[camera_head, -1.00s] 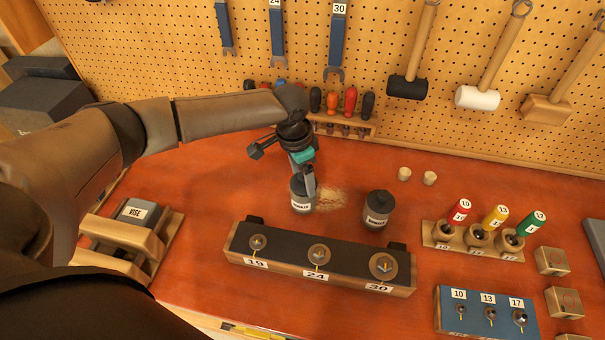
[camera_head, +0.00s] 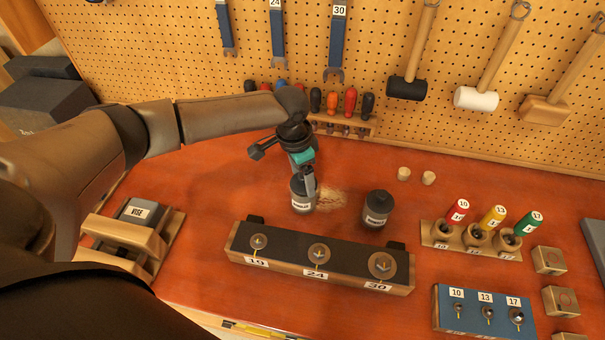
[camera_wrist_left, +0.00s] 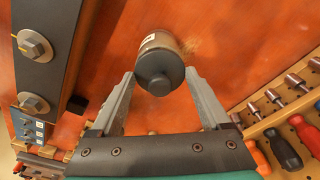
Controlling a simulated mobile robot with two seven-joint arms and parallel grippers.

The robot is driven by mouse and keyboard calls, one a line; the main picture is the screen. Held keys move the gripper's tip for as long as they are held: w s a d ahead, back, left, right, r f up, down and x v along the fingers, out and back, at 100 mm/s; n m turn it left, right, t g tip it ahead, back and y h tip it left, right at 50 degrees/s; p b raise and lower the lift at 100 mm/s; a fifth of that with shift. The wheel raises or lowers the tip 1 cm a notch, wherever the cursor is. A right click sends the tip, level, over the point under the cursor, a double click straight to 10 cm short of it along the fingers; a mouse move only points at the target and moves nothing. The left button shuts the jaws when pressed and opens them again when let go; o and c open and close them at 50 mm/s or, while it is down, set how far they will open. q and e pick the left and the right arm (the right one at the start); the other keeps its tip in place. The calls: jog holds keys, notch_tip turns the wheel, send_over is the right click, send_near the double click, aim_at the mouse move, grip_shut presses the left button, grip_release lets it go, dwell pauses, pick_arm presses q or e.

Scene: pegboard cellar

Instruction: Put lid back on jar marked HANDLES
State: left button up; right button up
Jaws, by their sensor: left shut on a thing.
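My left gripper (camera_head: 307,181) points down at a grey jar (camera_head: 302,204) with a white label, left of a pale dusty patch on the red bench. In the left wrist view its two fingers (camera_wrist_left: 161,78) are shut on a dark round lid (camera_wrist_left: 159,67) with a knob. The lid lies over the jar's mouth (camera_wrist_left: 158,40); I cannot tell whether it is fully seated. A second grey jar (camera_head: 376,212) with a dark lid stands upright to the right. Both labels are too small to read surely. My right gripper is out of view.
A long block with bolts (camera_head: 318,275) lies in front of the jars. A screwdriver rack (camera_head: 345,127) stands behind the gripper, against the pegboard. Two small corks (camera_head: 404,174) and a holder with coloured handles (camera_head: 478,240) are to the right. A vise (camera_head: 137,211) is left.

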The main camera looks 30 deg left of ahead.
pick_arm(q)
jog(key=shift+p, duration=0.35)
dwell(0.4)
jog(key=shift+f+p, duration=0.15)
jog(key=shift+p, duration=0.6)
dwell(1.2)
jog(key=o, duration=1.2)
jog(key=shift+c, duration=0.2)
jog(key=shift+r+p, duration=2.35)
jog(key=shift+p, duration=0.1)
jog(key=shift+r, duration=1.15)
